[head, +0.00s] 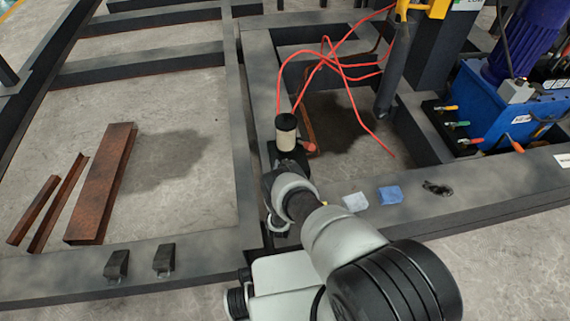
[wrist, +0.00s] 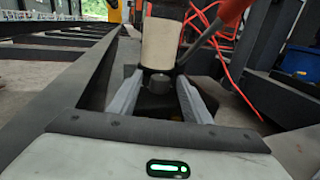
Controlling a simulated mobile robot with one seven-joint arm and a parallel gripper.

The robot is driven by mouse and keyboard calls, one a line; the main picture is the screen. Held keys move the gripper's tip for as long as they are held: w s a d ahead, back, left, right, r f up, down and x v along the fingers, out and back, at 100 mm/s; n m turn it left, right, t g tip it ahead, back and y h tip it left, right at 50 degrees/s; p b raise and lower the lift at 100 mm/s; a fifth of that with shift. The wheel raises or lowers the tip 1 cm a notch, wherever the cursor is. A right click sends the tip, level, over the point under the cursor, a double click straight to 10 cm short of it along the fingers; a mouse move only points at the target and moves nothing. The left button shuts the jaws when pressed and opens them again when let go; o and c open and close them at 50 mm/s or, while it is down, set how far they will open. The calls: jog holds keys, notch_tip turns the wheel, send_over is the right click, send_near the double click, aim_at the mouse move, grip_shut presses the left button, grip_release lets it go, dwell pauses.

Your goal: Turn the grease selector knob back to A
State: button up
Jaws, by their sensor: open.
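The grease unit with a beige cylinder (head: 286,134) stands on the dark frame beam in the head view. The cylinder (wrist: 158,45) also shows upright beyond my gripper in the wrist view. A small dark round knob (wrist: 158,84), which looks like the selector, sits below the cylinder. My gripper (wrist: 160,80) is open, with one finger on each side of the knob. I cannot tell whether the fingers touch it. No letter A or pointer mark is legible, so the knob's setting cannot be read. In the head view my arm hides most of the gripper and the knob.
A red-ended handle (head: 308,147) sticks out right of the cylinder. Red hoses (head: 340,75) loop behind it. A blue unit with coloured levers (head: 500,110) stands at right. A white cloth (head: 355,202) and blue cloth (head: 390,195) lie on the beam. Rusty steel channels (head: 100,185) lie left.

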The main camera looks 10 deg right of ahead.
jog(key=shift+c, duration=0.4)
jog(key=c, duration=1)
jog(key=shift+o, duration=0.2)
jog(key=shift+d+n+y, duration=0.2)
jog(key=shift+n+y, duration=0.6)
jog(key=shift+y, duration=0.4)
jog(key=o, duration=1)
jog(key=shift+f, duration=0.1)
jog(key=shift+o, duration=0.2)
jog(key=shift+s, duration=0.1)
